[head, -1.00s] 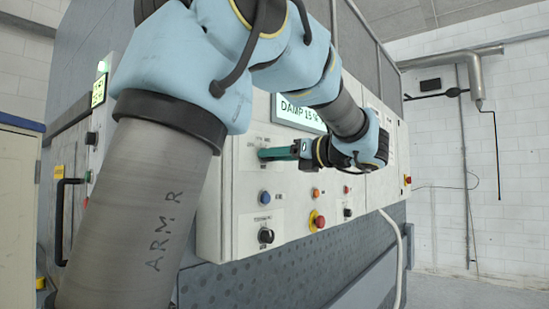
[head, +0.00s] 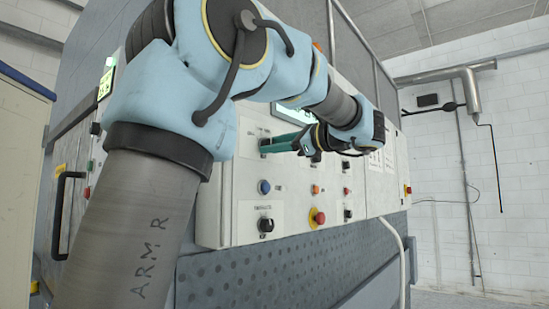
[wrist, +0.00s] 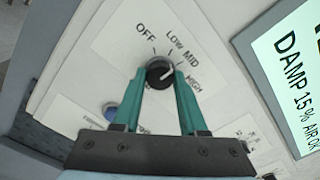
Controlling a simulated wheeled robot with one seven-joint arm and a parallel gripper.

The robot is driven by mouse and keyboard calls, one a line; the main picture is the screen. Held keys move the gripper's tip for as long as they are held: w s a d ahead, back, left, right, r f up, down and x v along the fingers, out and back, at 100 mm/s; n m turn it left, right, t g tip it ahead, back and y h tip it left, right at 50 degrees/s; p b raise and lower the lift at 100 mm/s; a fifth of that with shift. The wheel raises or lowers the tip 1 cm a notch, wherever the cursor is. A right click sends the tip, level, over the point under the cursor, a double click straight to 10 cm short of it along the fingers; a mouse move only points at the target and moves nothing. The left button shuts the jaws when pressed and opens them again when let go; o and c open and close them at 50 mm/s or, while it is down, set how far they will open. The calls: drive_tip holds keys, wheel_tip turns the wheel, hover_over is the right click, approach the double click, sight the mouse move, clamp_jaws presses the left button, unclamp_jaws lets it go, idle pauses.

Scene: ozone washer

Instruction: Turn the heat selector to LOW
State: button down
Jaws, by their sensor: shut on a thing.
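The heat selector is a round black knob (wrist: 159,73) on a white label plate marked OFF, LOW, MID and HIGH. Its white pointer line is on the right side of the knob, towards the MID and HIGH side; the exact mark is hard to tell. My gripper (wrist: 158,82) has its two green fingers on either side of the knob, shut on it. In the head view my gripper (head: 265,147) reaches left to the upper left of the control panel (head: 238,205). The knob is mostly hidden there by the fingers.
Below the selector are a blue button (head: 264,187), another black knob (head: 265,225) and a red emergency stop (head: 318,216). A screen reading DAMP 15 % (wrist: 296,70) sits beside the selector. A black door handle (head: 64,215) stands at the left.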

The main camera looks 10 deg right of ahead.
drive_tip(key=n+b, duration=0.4)
drive_tip(key=shift+f+n, duration=0.1)
drive_tip(key=shift+n, duration=0.2)
idle(0.3)
drive_tip(key=shift+c, duration=2.2)
unclamp_jaws()
drive_tip(key=shift+d, duration=0.1)
drive_tip(key=b+v, duration=0.2)
drive_tip(key=v, duration=0.8)
drive_tip(key=shift+s+d, duration=0.25)
drive_tip(key=shift+s, duration=0.05)
